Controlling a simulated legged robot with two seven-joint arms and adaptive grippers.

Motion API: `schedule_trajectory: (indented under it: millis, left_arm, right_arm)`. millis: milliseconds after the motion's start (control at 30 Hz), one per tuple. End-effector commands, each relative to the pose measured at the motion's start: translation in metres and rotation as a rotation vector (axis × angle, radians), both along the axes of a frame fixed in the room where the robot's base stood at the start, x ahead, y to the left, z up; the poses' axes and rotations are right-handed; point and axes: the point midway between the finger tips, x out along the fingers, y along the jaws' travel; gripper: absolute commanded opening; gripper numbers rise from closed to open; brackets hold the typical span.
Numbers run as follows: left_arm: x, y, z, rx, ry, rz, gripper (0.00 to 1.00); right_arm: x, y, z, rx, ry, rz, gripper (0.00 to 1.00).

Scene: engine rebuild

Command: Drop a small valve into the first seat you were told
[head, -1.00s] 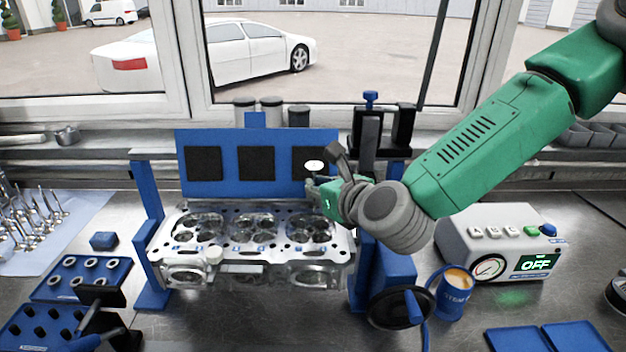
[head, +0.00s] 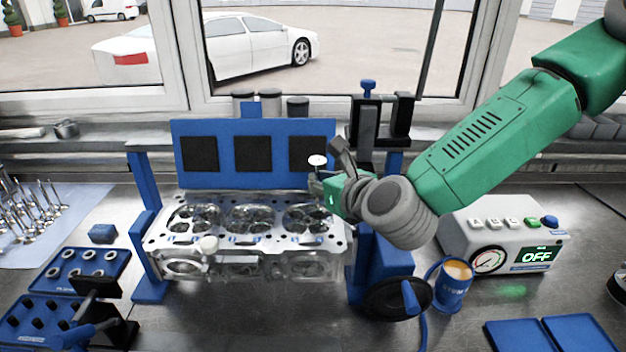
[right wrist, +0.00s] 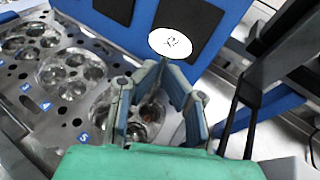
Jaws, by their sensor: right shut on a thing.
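My right gripper (head: 320,186) is shut on a small valve (head: 317,160). The valve's pale round head points up, above the fingers, with a short piece of stem below it. In the right wrist view the valve head (right wrist: 170,43) carries a dark hand-written mark, and the fingers (right wrist: 163,80) close below it. The cylinder head (head: 247,240) lies in a blue stand, its combustion chambers facing up. The gripper is over its right-hand chamber (head: 308,219). The stem's lower end is hidden, so I cannot tell whether it touches a seat. My left gripper is not in view.
A blue panel (head: 222,131) with dark squares stands close behind the cylinder head. A dark handwheel (head: 385,303), a cup (head: 455,286) and a grey gauge box (head: 505,240) are at right. Several valves (head: 32,212) and blue trays (head: 60,258) are at left.

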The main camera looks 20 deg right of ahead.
Motion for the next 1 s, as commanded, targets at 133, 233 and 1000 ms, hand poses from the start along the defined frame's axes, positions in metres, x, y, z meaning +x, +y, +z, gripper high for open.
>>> schedule_trajectory:
  millis: [133, 233, 1000]
  left_arm:
    - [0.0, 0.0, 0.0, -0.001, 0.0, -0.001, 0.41]
    - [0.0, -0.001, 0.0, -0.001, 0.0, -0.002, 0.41]
    - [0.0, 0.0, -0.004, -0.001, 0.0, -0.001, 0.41]
  right_arm:
    - [0.0, 0.002, 0.001, -0.001, 0.0, -0.001, 0.0]
    - [0.0, 0.005, 0.001, -0.005, 0.0, -0.001, 0.0]
    - [0.0, 0.014, 0.001, -0.002, 0.0, -0.002, 0.0]
